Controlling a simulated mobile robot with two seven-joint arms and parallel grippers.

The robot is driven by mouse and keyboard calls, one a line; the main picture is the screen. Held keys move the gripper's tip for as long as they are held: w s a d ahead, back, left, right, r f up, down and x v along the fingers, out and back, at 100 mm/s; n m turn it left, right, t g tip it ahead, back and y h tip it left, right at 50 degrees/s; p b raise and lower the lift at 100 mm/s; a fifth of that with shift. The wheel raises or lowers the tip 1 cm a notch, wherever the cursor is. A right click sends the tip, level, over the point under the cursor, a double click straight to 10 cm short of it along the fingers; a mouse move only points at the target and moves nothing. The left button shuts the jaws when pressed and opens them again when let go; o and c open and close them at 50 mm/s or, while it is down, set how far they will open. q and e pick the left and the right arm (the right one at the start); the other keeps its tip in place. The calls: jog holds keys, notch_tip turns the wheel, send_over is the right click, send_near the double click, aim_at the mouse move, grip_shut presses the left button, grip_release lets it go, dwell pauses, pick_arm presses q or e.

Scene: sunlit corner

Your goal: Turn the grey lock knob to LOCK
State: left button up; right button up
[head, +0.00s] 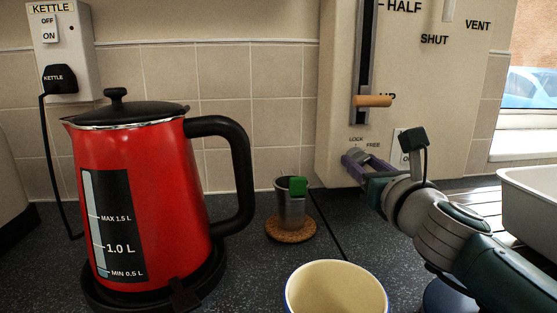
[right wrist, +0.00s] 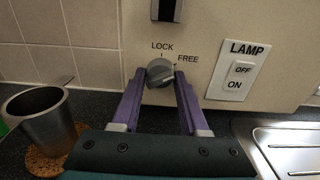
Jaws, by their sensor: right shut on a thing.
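The grey lock knob (right wrist: 160,73) is on the cream panel below the labels LOCK and FREE in the right wrist view. Its raised ridge looks slanted, with the upper end toward the FREE side; the exact pointer setting is hard to tell. My right gripper (right wrist: 158,75) has its two purple fingers on either side of the knob and is shut on it. My left gripper is not in view.
A red kettle (head: 140,200) stands at left. A metal cup (head: 291,208) with a green tag sits on a cork mat (head: 290,232). A cream bowl (head: 337,292) is at the front. A lever with a wooden handle (head: 372,101) is above my gripper. A LAMP switch (right wrist: 237,70) is right of the knob.

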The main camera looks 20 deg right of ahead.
grip_shut()
jog(key=shift+n, duration=0.3)
jog(key=n, duration=0.4)
jog(key=shift+n, duration=0.3)
jog(key=n, duration=0.4)
jog(key=shift+d, duration=0.1)
jog(key=shift+n, duration=1.4)
